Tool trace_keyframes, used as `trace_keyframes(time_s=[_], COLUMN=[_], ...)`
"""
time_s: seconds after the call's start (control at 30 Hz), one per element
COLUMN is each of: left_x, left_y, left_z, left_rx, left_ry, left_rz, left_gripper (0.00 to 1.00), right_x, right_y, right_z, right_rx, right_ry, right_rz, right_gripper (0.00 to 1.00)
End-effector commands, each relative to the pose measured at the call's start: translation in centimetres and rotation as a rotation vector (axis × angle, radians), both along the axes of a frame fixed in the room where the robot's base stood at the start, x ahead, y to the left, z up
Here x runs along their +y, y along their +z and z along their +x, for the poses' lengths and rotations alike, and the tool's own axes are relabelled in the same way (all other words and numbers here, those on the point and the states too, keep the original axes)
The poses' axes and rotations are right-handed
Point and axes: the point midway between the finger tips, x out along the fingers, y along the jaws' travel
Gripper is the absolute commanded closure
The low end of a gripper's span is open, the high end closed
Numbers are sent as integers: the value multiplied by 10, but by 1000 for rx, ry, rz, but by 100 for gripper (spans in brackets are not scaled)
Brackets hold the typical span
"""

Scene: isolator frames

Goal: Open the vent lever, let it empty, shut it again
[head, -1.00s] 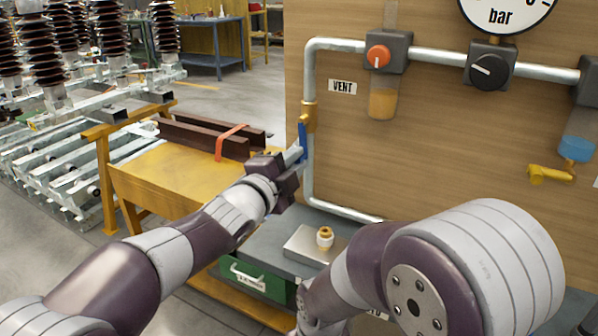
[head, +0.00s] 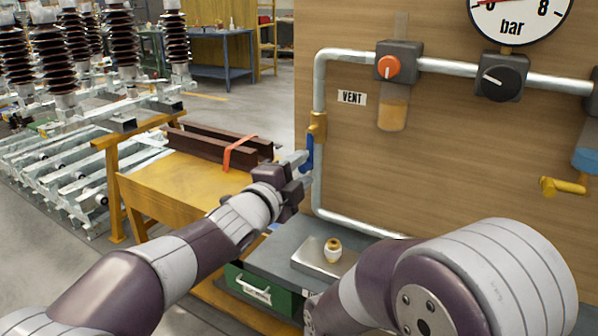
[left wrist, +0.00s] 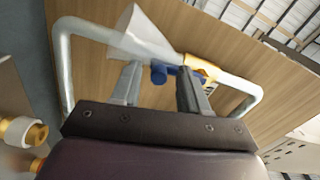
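The blue vent lever (head: 310,153) hangs down along the pipe below its brass valve (head: 317,126), on the wooden panel under the VENT label (head: 352,98). My left gripper (head: 298,160) is at the lever, just left of it in the head view. In the left wrist view my left gripper (left wrist: 160,88) has its fingers apart, with the blue lever (left wrist: 160,73) between their tips, close to the right finger. Firm contact is not clear. A pale see-through cone (left wrist: 138,35) spreads from near the valve there. My right gripper is out of view.
A bar gauge (head: 520,15), cut by the top edge, has red showing at its left. An orange knob (head: 389,67) sits above an amber-filled bowl (head: 393,115); a black knob (head: 500,77) is to its right. A yellow bench (head: 165,185) stands left of the panel.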

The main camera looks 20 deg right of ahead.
Motion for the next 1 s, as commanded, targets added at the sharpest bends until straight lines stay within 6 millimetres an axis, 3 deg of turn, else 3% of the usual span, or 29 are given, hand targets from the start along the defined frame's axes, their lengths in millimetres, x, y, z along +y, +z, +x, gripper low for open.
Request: trace_keyframes(time_s=[0.27, 0.7, 1.0], left_x=[8, 88, 100], left_y=[0, 0, -1], left_z=[-6, -68, -78], left_rx=[0, -1, 1], left_ry=[0, 2, 0], left_rz=[0, 0, 1], left_gripper=[56, 56, 56], right_x=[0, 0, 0], right_y=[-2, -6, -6], right_z=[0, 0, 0], right_rx=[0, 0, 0], right_ry=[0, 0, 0], right_rz=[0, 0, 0], right_gripper=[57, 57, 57])
